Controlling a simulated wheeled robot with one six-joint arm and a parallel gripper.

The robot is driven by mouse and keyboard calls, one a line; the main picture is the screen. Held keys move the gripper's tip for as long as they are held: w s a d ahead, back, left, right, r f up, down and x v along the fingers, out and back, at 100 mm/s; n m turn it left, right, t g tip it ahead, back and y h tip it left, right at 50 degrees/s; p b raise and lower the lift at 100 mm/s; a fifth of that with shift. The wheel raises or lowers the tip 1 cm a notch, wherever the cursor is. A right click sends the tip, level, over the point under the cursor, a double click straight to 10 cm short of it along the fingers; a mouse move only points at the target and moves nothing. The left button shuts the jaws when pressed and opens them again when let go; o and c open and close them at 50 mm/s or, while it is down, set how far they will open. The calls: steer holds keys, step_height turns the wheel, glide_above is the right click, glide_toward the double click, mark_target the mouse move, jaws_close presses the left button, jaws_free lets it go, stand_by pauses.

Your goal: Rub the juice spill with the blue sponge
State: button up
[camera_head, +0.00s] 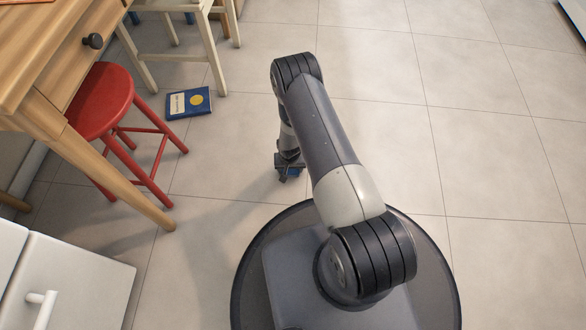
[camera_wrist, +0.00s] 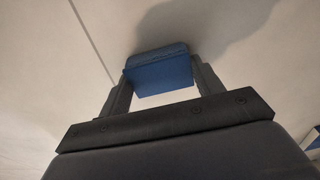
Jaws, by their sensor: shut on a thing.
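The blue sponge (camera_wrist: 160,74) is between the two fingers of my gripper (camera_wrist: 162,82) in the wrist view. My gripper is shut on it, and the sponge appears close to the tiled floor, though I cannot tell if it touches. In the head view my gripper (camera_head: 290,172) points down at the floor in front of my base, with a bit of the blue sponge (camera_head: 292,173) showing. I see no juice spill in either view; my arm and base hide part of the floor.
A red stool (camera_head: 101,101) stands at the left by a wooden table (camera_head: 40,60). A blue book (camera_head: 188,102) lies on the floor near it. A cream chair (camera_head: 205,40) stands behind. White drawers (camera_head: 70,275) are at lower left. The floor (camera_head: 480,130) on the right is clear.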

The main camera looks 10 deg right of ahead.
steer(key=shift+w+d+r, duration=0.1)
steer(key=shift+w+d, duration=0.1)
steer(key=shift+w, duration=0.45)
steer(key=shift+w+d+f, duration=0.1)
steer(key=shift+w+d, duration=0.1)
steer(key=shift+w, duration=0.45)
steer(key=shift+w+d+r, duration=0.1)
steer(key=shift+w+d, duration=0.1)
steer(key=shift+w, duration=0.45)
steer(key=shift+w+a, duration=0.25)
steer(key=shift+a, duration=0.55)
steer(key=shift+s+a+p, duration=0.2)
steer(key=shift+s+a, duration=0.05)
steer(key=shift+s, duration=0.4)
steer(key=shift+s+a+p, duration=0.15)
steer(key=shift+s+a, duration=0.05)
steer(key=shift+s, duration=0.45)
steer(key=shift+s+a+p, duration=0.2)
steer(key=shift+s+a, duration=0.05)
steer(key=shift+s, duration=0.4)
steer(key=shift+r+p, duration=1.75)
steer(key=shift+r, duration=1.2)
steer(key=shift+r+p, duration=0.85)
steer(key=shift+r, duration=0.65)
